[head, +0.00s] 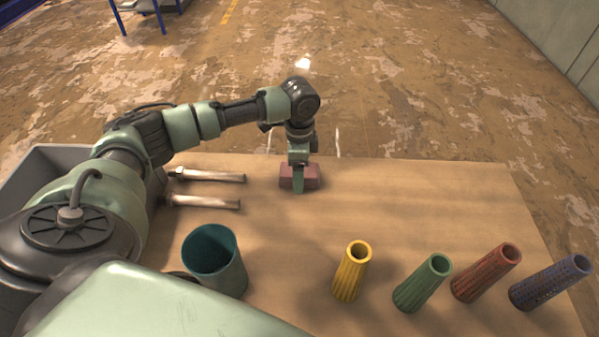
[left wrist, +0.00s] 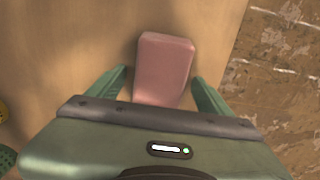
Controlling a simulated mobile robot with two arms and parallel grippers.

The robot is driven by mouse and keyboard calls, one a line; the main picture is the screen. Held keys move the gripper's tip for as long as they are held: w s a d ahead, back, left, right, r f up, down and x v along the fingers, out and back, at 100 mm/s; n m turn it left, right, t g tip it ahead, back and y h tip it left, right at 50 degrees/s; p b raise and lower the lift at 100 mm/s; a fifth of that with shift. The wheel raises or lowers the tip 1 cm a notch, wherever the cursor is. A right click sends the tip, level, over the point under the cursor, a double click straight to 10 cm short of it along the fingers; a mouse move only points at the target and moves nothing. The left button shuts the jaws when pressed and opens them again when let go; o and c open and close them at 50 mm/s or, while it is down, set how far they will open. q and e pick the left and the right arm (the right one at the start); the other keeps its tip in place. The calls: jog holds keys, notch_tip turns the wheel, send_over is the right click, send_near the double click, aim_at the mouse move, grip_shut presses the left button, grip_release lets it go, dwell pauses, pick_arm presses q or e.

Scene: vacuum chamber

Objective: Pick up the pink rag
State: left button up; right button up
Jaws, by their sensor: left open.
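The pink rag (head: 313,183) is a folded, block-like piece lying on the table near its far edge. In the left wrist view the rag (left wrist: 165,66) lies between and ahead of the two green fingers. My left gripper (head: 298,185) points down over the rag, and in the left wrist view its fingers (left wrist: 160,85) are spread, one on each side of the rag. A gap shows between each finger and the rag. The rag's near end is hidden behind the gripper body. My right gripper is not in either view.
Two metal bolt-like rods (head: 207,202) lie left of the rag. A teal cup (head: 228,272) stands at the front left. Yellow (head: 351,275), green (head: 421,285), red (head: 484,275) and blue (head: 548,284) ribbed tubes stand along the front right. The table (head: 430,205) is clear right of the rag.

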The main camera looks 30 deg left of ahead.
pick_arm(q)
jog(key=c, duration=1.5)
jog(key=shift+o, duration=0.2)
notch_tip(320, 180, up, 20)
jog(key=shift+b, duration=0.35)
jog(key=o, duration=0.8)
jog(key=c, duration=0.6)
